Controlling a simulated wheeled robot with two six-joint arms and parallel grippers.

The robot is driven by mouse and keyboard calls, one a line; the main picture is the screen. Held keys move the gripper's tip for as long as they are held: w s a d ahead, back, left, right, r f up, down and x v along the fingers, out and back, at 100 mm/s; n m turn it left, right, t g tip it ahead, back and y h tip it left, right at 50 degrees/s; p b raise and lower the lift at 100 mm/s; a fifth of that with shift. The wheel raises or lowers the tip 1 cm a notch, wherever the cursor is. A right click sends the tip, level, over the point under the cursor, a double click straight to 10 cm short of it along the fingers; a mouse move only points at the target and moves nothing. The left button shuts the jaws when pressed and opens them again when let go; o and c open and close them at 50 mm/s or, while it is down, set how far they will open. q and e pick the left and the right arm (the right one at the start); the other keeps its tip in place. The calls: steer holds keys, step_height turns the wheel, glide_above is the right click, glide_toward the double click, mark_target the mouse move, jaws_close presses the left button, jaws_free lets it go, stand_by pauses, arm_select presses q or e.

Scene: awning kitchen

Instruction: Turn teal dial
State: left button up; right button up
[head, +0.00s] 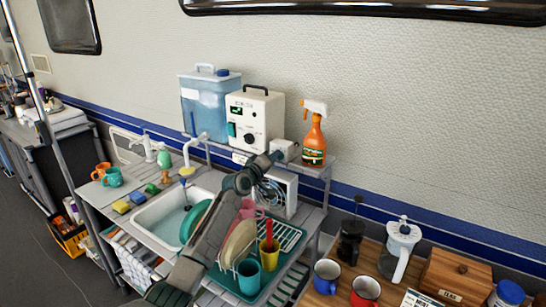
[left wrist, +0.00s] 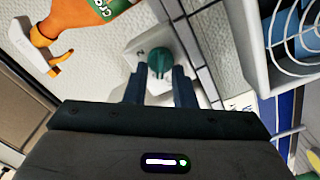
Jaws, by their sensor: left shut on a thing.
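The teal dial (left wrist: 160,63) shows in the left wrist view, round with a ridge, mounted on a small white box (left wrist: 150,44). The box also shows in the head view (head: 286,150), just left of the orange spray bottle, where the dial's face is hidden by my gripper. My left gripper (head: 276,156) reaches up to the box from the front. In the left wrist view its two fingers (left wrist: 157,80) are shut on the dial, one on each side. My right gripper is in neither view.
The orange spray bottle (head: 314,140) stands close right of the box. A white fan (head: 277,193) sits just below my left gripper. A cream device with a black knob (head: 255,117) and a blue water tank (head: 208,103) stand left. A dish rack (head: 285,238) lies under my forearm.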

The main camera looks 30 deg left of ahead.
arm_select(q)
steer(key=shift+n, duration=0.6)
steer(key=o, duration=0.6)
steer(key=shift+a, duration=0.1)
steer(key=shift+s, duration=0.1)
steer(key=shift+s+a+b, duration=0.15)
steer(key=shift+s, duration=1.65)
steer(key=shift+s+a+b, duration=0.15)
steer(key=shift+s, duration=1.6)
steer(key=shift+s+a+b, duration=0.15)
steer(key=shift+s, duration=1.65)
